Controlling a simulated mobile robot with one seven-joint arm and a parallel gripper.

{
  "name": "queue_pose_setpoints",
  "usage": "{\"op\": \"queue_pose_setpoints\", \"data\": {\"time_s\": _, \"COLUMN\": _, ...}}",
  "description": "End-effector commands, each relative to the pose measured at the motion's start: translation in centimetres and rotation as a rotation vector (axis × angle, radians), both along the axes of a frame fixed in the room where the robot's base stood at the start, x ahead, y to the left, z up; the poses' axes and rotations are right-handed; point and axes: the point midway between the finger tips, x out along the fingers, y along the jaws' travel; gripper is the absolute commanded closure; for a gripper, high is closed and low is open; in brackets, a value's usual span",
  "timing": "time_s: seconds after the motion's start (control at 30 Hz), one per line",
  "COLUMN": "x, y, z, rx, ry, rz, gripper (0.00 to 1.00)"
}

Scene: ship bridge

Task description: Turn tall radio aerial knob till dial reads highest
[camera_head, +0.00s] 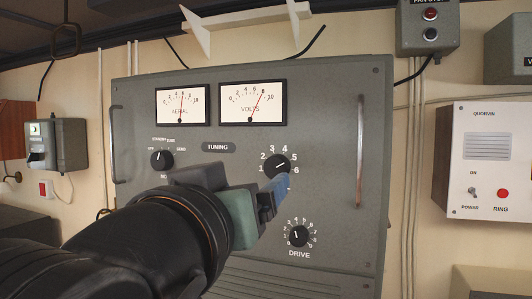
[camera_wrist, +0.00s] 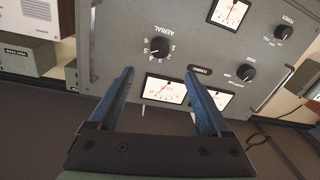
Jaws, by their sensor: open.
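The tall radio is a grey cabinet (camera_head: 340,85) on the wall. Its black aerial knob (camera_head: 277,165) has a scale from 1 to 6, and its white mark points right, near 5 to 6. The knob shows upside down in the wrist view (camera_wrist: 159,48), with the label AERIAL beside it. The aerial dial (camera_head: 183,104) at upper left has its red needle near 6. My gripper (camera_head: 282,189) is open, its blue fingers just below the knob in the head view. In the wrist view my gripper (camera_wrist: 158,73) has the knob ahead between its fingers, apparently not touching.
A volts dial (camera_head: 253,102) sits right of the aerial dial. Metal handles (camera_head: 361,150) stand out at the cabinet's sides. A white switch box (camera_head: 487,160) hangs to the right.

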Motion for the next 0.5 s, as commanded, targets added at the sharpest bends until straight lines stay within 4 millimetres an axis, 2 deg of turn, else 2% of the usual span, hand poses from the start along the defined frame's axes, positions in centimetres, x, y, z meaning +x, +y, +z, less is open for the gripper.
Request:
{"op": "queue_pose_setpoints", "data": {"time_s": 0.17, "x": 2.3, "y": -0.6, "z": 0.1, "rx": 0.000, "ry": 0.008, "rz": -0.003, "gripper": 0.19}}
{"op": "queue_pose_setpoints", "data": {"time_s": 0.5, "x": 9.1, "y": -2.2, "z": 0.3, "rx": 0.000, "ry": 0.006, "rz": -0.002, "gripper": 0.19}}
